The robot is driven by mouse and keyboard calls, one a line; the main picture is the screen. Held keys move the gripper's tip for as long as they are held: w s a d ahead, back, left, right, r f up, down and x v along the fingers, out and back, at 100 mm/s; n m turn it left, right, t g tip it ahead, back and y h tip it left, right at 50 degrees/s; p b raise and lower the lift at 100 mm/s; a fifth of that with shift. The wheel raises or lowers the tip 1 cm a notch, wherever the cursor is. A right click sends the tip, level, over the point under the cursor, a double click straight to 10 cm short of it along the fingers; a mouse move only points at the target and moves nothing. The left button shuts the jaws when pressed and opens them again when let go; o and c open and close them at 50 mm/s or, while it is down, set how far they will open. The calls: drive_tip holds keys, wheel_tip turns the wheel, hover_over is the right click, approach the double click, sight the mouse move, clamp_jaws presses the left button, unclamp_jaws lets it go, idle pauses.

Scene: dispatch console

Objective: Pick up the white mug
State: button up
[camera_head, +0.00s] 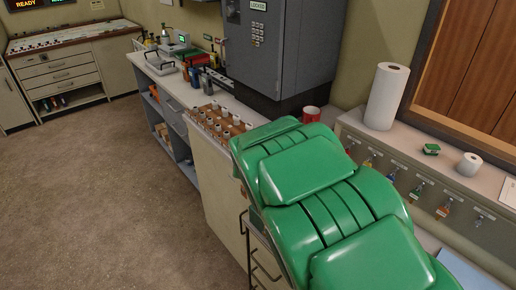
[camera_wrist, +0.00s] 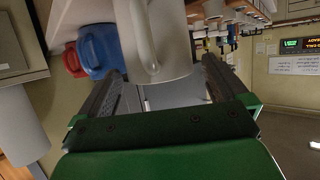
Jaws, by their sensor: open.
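The white mug (camera_wrist: 175,45) is large at the top middle of the wrist view, its handle facing the camera. My gripper (camera_wrist: 162,68) is open, with one dark finger on each side of the mug's near end. I cannot tell whether either finger touches it. A blue mug (camera_wrist: 100,50) is just left of the white mug, and a red mug (camera_wrist: 72,60) is beyond the blue one. In the head view the red mug (camera_head: 311,114) shows past my green arm, which hides the white and blue mugs and my gripper.
A paper towel roll (camera_head: 387,96) and a small white roll (camera_head: 469,164) stand on the right ledge. A rack of small items (camera_head: 217,122) is left of my arm. The floor (camera_head: 90,190) at left is clear.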

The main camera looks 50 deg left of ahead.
drive_tip(key=shift+x, duration=1.2)
drive_tip(key=c, duration=1.1)
